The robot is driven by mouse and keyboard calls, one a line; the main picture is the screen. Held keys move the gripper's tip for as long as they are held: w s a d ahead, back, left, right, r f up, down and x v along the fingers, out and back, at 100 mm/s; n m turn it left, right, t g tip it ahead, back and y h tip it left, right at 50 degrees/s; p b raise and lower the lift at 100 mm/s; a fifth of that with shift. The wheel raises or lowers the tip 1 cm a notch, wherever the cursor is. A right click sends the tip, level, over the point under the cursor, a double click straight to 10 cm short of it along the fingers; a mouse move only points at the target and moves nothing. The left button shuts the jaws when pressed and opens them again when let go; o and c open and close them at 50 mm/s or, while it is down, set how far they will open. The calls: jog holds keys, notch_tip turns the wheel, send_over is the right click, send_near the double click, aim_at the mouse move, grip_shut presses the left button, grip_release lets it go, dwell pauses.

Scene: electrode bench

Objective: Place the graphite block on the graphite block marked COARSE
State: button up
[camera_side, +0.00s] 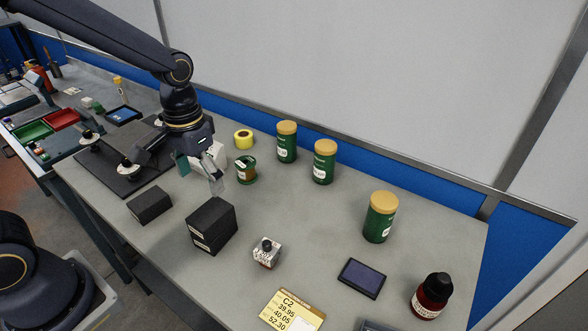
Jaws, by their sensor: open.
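A small dark graphite block (149,205) lies flat on the grey bench at the left, near the front edge. A larger, taller dark graphite block (212,226) stands to its right, with white labels on its front left face; the lettering is too small to read. My gripper (203,174) is open and empty above the bench, behind the two blocks and apart from both. One grey finger points down behind the top of the larger block. The bench just behind the gripper is partly hidden.
The front edge is close to the small block.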

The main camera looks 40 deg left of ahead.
jog(key=s+a+r+t, duration=0.3)
jog(key=s+r+t, duration=0.2)
jog(key=s+r, duration=0.5)
jog(key=shift+s+r+t, duration=0.2)
jog(key=shift+r+t, duration=0.1)
jog(key=shift+r, duration=0.55)
